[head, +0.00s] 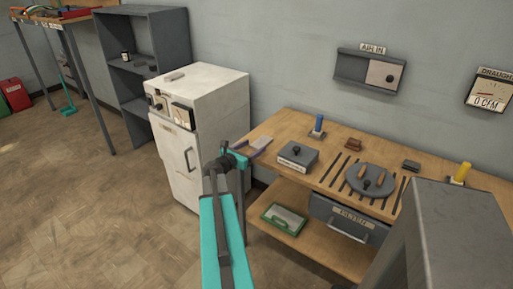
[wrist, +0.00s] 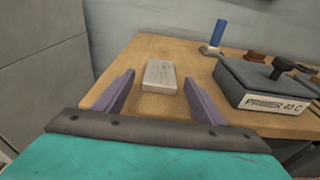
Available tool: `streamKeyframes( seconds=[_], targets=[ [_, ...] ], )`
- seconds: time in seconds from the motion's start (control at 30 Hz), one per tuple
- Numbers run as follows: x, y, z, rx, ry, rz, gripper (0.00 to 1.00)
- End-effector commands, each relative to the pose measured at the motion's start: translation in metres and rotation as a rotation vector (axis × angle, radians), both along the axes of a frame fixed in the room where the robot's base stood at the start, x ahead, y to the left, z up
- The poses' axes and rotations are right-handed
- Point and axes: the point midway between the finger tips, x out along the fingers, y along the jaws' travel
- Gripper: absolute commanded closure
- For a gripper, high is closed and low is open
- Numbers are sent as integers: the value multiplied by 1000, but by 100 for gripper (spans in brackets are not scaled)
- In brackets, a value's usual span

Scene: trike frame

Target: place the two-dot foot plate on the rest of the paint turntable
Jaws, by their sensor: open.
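My gripper (head: 262,146) is open at the left end of the wooden bench. In the wrist view its two purple fingers (wrist: 159,80) stand apart on either side of a small pale plate (wrist: 160,72) lying flat on the bench top. No dots can be made out on this plate, so I cannot tell whether it is the two-dot foot plate.
A grey box (wrist: 262,88) labelled primer stands right of my gripper, with a blue cylinder (wrist: 217,32) behind. Dark bars (head: 337,166) lie near the turntable. A grey block (head: 455,225) fills the front right.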

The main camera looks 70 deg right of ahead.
Motion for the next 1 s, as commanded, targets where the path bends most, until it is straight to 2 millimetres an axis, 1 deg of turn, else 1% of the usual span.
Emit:
streamKeyframes(
  seconds=[0.03,0.4,0.6,0.8,1.0],
  targets=[
    [1,9,1,0,0,2,36],
    [13,55,8,0,1,2,36],
    [19,74,11,0,0,1,36],
    [21,82,13,0,0,0,36],
    [22,82,13,0,0,0,36]
  ],
)
